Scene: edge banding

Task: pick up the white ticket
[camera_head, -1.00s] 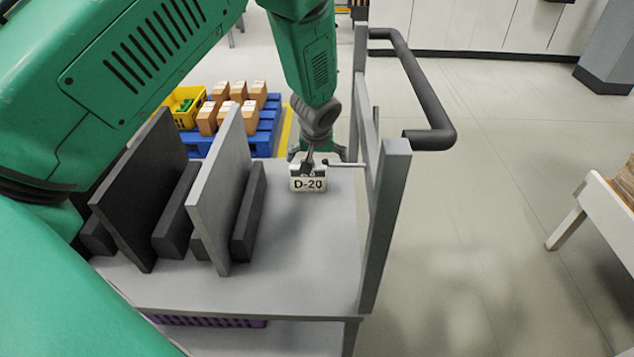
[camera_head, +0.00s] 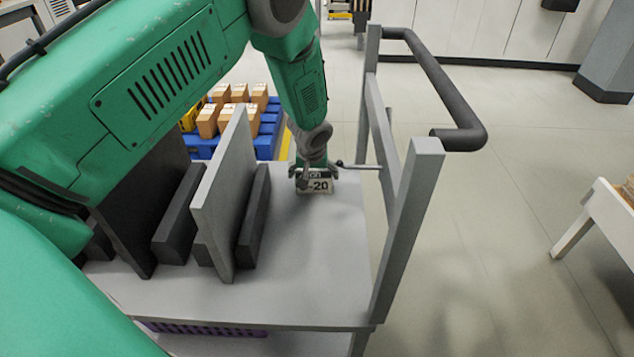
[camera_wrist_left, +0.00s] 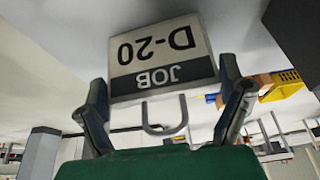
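The white ticket (camera_head: 318,186) has a dark band and reads "D-20". It is at the far end of the grey cart top, near the end frame. In the left wrist view the ticket (camera_wrist_left: 162,55) appears upside down, with "JOB" on its band and a grey wire loop on the gripper's side. My left gripper (camera_head: 315,176) is right at the ticket, partly covering its top. In the left wrist view its fingers (camera_wrist_left: 163,85) stand wide apart, one beside each side edge; firm contact is not visible. My right gripper is not in view.
A thin rod with a ball end (camera_head: 358,166) juts from the cart's end frame (camera_head: 405,230), close to the gripper. Upright grey and dark boards (camera_head: 226,195) stand on the cart top (camera_head: 300,285) at left. Cartons (camera_head: 208,120) on a blue pallet (camera_head: 268,132) lie beyond.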

